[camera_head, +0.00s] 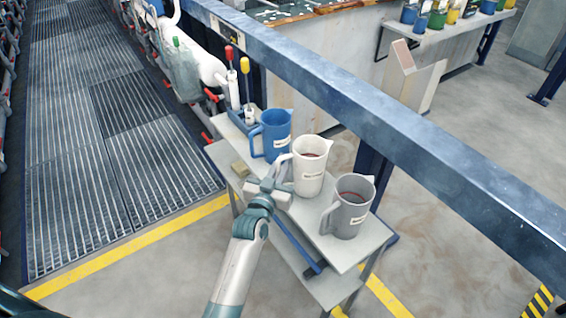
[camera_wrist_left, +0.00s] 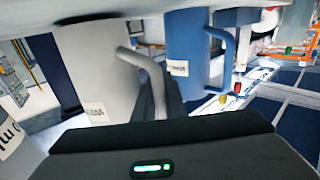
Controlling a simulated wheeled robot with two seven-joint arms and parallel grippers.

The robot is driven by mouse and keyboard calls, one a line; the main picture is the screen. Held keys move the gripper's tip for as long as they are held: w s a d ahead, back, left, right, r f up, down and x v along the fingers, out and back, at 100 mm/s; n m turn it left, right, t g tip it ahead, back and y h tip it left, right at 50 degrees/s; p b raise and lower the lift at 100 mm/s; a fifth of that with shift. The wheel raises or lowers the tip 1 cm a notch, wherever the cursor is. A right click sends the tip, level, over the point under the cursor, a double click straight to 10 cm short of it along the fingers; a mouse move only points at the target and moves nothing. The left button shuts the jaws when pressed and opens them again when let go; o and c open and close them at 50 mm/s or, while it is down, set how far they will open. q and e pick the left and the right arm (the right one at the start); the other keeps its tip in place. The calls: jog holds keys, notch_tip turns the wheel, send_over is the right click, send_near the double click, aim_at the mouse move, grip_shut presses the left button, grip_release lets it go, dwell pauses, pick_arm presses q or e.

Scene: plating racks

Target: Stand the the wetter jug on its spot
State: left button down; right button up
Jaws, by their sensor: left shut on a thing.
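A white jug (camera_head: 311,178) with a label and dark reddish liquid inside stands at the middle of a grey trolley top (camera_head: 318,240). My left gripper (camera_head: 277,182) is shut on its handle, from the left side. In the left wrist view the white jug (camera_wrist_left: 90,70) fills the left half and its handle (camera_wrist_left: 155,75) runs down between the fingers; its label is only partly visible. A blue jug (camera_head: 273,138) stands behind it and a grey jug (camera_head: 349,213) with reddish liquid in front of it. I cannot tell whether the white jug's base touches the top.
A blue holder (camera_head: 240,122) with yellow- and red-topped sticks stands at the far end of the trolley. A thick blue rail (camera_head: 400,130) runs along its right side. Grated floor (camera_head: 80,110) lies at left.

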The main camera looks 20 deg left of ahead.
pick_arm(q)
jog(key=shift+f, duration=0.35)
pick_arm(e)
jog(key=shift+f, duration=0.2)
pick_arm(q)
jog(key=c, duration=1.7)
grip_release()
jog(key=shift+c, duration=0.2)
pick_arm(e)
jog(key=shift+d, duration=0.15)
